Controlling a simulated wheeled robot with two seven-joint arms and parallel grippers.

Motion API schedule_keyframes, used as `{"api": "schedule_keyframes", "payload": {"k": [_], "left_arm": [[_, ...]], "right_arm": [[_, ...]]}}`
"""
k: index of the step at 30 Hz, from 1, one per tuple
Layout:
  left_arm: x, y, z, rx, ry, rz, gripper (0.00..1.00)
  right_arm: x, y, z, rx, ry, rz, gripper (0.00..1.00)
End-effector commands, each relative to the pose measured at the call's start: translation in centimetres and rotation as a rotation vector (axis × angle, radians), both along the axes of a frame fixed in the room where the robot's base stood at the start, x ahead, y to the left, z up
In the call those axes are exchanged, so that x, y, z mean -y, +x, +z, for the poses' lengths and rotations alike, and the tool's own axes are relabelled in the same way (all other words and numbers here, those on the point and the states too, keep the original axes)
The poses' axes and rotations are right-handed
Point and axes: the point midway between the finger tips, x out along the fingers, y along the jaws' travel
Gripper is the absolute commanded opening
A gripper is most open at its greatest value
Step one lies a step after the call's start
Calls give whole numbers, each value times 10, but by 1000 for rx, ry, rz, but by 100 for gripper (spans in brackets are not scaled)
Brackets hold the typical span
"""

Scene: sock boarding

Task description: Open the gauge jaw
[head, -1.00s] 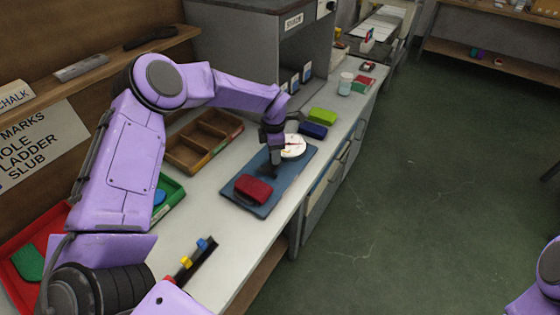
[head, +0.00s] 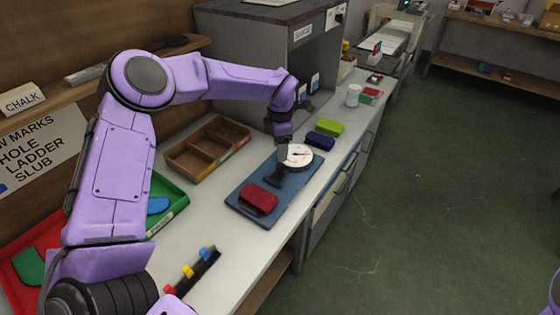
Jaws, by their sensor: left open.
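The gauge (head: 299,154) has a round white dial with a red needle and stands on a blue mat (head: 295,185). Its dark lower part (head: 278,178) shows below the dial; whether its jaw is open is too small to tell. My left gripper (head: 284,142) is just behind and left of the dial, pointing down, close to the gauge's top. I cannot tell whether it touches. A dark red folded piece (head: 259,197) lies on the near part of the mat. My right gripper is out of view.
A wooden divided tray (head: 207,149) is left of the mat. Green (head: 330,127) and navy (head: 319,141) folded pieces lie beyond it. A grey cabinet (head: 255,62) stands behind. A rack with coloured clips (head: 198,271) is at the front. The bench between tray and mat is clear.

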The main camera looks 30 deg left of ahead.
Motion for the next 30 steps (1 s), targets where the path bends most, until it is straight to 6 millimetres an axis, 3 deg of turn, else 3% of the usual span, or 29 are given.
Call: {"api": "schedule_keyframes", "payload": {"k": [4, 9, 24, 30], "left_arm": [[0, 0, 27, 2, -1, 1, 59], [-1, -1, 39, -1, 0, 1, 59], [-1, -1, 38, -1, 0, 1, 59], [-1, -1, 12, -6, 2, -1, 59]], "right_arm": [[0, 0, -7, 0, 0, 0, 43], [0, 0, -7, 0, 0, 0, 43], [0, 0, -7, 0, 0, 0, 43], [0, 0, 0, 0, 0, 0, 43]]}}
